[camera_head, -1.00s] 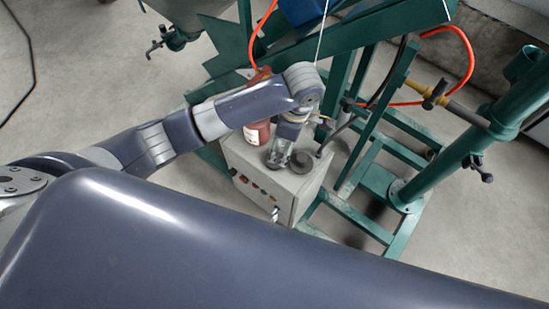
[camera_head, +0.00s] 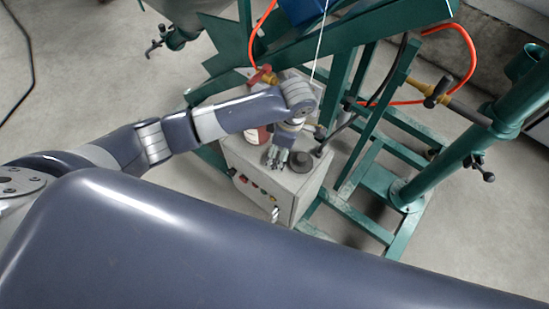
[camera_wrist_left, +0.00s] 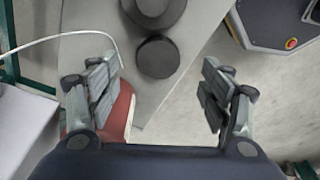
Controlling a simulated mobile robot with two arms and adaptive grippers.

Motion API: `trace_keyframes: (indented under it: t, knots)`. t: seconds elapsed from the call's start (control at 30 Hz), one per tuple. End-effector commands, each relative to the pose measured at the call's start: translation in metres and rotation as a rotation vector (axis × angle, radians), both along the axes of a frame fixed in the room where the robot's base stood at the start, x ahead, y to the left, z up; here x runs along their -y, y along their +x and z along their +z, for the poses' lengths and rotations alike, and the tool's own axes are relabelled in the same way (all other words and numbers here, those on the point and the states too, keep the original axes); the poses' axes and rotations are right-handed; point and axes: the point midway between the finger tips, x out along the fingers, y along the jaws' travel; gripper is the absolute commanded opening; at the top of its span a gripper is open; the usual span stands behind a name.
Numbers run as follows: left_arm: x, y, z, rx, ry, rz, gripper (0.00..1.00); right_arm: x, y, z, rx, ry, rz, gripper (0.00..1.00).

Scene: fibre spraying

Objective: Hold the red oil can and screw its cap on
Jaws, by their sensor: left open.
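The red oil can (camera_head: 257,134) stands on the grey control box, partly hidden behind my left arm in the head view. In the left wrist view its red and white side (camera_wrist_left: 122,108) shows beside and beneath the left-hand finger. I cannot tell whether they touch. A small black round piece (camera_wrist_left: 157,57), possibly the cap, lies on the box top ahead of the gap between the fingers. My left gripper (camera_head: 277,157) is open above the box top, with its fingers wide apart in the wrist view (camera_wrist_left: 160,92) and nothing between them. My right gripper is not in view.
The grey control box (camera_head: 262,184) has buttons on its front. Green frame beams (camera_head: 345,165) and orange hoses (camera_head: 467,50) stand close behind and to the right. A larger dark round part (camera_wrist_left: 152,10) sits past the small black piece. Floor is clear at the left.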

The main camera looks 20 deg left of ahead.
Motion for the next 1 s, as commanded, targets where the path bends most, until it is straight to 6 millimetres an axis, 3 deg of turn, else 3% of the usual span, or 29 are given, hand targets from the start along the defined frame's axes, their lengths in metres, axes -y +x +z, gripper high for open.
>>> trace_keyframes:
  t: [0.27, 0.67, 1.0]
  knots:
    - [0.000, 0.000, -0.001, 0.000, 0.000, -0.001, 0.73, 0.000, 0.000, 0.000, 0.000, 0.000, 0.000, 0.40]
    - [-0.011, 0.002, -0.049, 0.000, 0.001, -0.001, 0.73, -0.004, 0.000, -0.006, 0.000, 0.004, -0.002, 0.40]
    - [-0.011, 0.002, -0.051, 0.001, 0.000, -0.001, 0.73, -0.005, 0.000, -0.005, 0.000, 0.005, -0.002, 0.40]
